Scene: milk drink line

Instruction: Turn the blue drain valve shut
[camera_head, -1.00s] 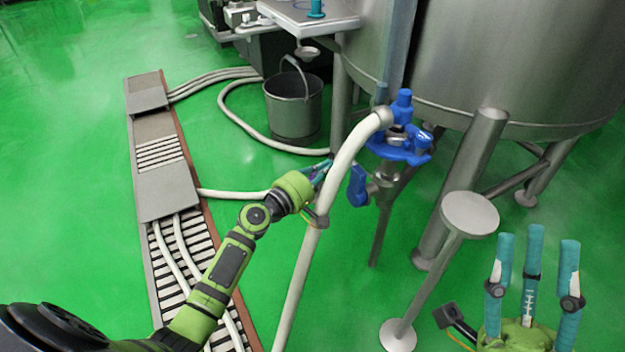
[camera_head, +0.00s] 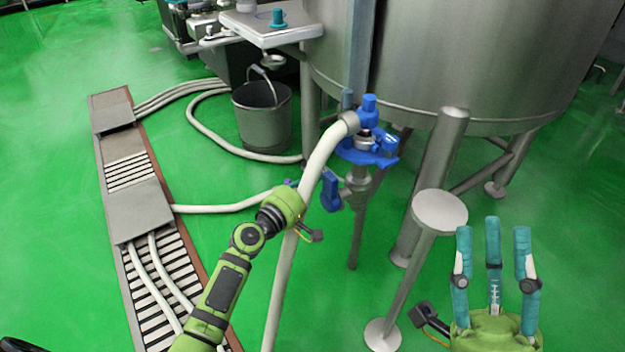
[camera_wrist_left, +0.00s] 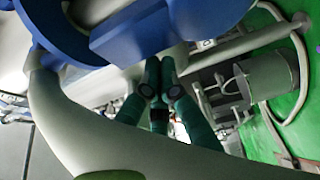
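The blue drain valve lever (camera_head: 331,190) hangs downward beside the metal outlet pipe under the tank, below a blue clamp fitting (camera_head: 368,155). My left gripper (camera_head: 285,202) is just left of the lever, by the white hose (camera_head: 317,170). Its fingers are mostly hidden in the head view. In the left wrist view, its teal fingers (camera_wrist_left: 160,95) show close together behind a pale hose (camera_wrist_left: 120,145), with a large blue part (camera_wrist_left: 145,30) close above; contact cannot be told. My right gripper (camera_head: 493,240) is upright with three teal fingers spread, empty.
The steel tank (camera_head: 470,60) stands on thick legs at the back. A round-topped metal post (camera_head: 440,211) stands between the valve and my right gripper. A metal bucket (camera_head: 262,118) and a floor drain channel (camera_head: 165,265) are to the left. Green floor is open around them.

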